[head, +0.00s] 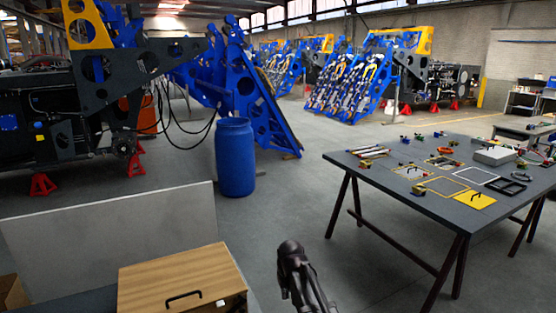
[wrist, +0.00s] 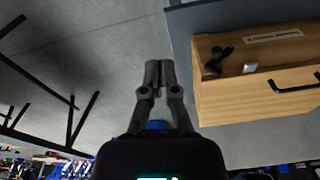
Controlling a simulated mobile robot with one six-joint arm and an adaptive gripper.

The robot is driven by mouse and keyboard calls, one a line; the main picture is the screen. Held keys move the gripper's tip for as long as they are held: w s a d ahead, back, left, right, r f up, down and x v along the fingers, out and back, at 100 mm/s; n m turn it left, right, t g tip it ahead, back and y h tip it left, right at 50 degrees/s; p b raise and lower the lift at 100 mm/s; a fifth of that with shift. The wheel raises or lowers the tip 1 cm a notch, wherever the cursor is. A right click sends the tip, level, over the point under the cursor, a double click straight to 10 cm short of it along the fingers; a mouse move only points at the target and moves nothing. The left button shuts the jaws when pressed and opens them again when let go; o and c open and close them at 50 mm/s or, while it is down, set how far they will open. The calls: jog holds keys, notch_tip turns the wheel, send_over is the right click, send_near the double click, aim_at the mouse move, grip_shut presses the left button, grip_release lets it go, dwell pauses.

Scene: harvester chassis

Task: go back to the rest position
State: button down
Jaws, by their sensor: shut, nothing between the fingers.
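My gripper (wrist: 159,66) shows in the middle of the wrist view with its two fingers together and nothing between them. It is over bare grey floor, apart from the wooden box.
A table (head: 440,215) with frames and tools stands right. A blue barrel (head: 235,160) is behind.

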jog(key=s+d+m+g, duration=0.1)
jog(key=s+d+m, duration=0.2)
jog(key=s+d, duration=1.1)
jog(key=shift+s+d+h, duration=0.3)
jog(key=shift+s+d, duration=0.05)
jog(key=shift+s, duration=0.3)
